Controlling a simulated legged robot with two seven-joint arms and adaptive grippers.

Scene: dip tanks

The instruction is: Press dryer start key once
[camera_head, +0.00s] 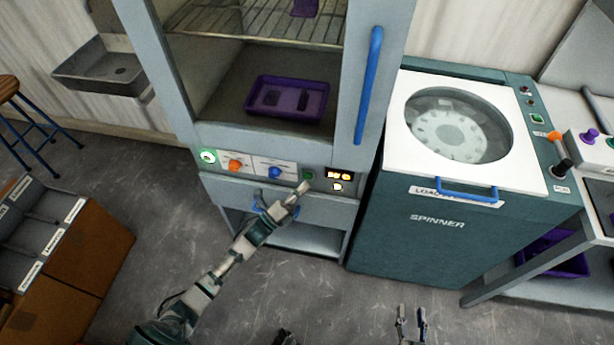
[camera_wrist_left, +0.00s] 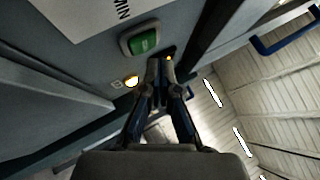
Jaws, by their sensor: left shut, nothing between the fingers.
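The dryer is the tall grey cabinet (camera_head: 185,95) with a control strip under its window. A green key (camera_head: 308,174) sits on that strip, left of a lit amber display (camera_head: 340,175). Contact with the panel cannot be told. My right gripper (camera_head: 412,322) is open, low in the head view.
An orange knob (camera_head: 235,165) and a blue knob (camera_head: 274,172) sit left of the key. A lit lamp (camera_head: 337,187) is below the display. The blue door handle (camera_head: 369,85) rises above. The spinner (camera_head: 435,235) stands close on the right.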

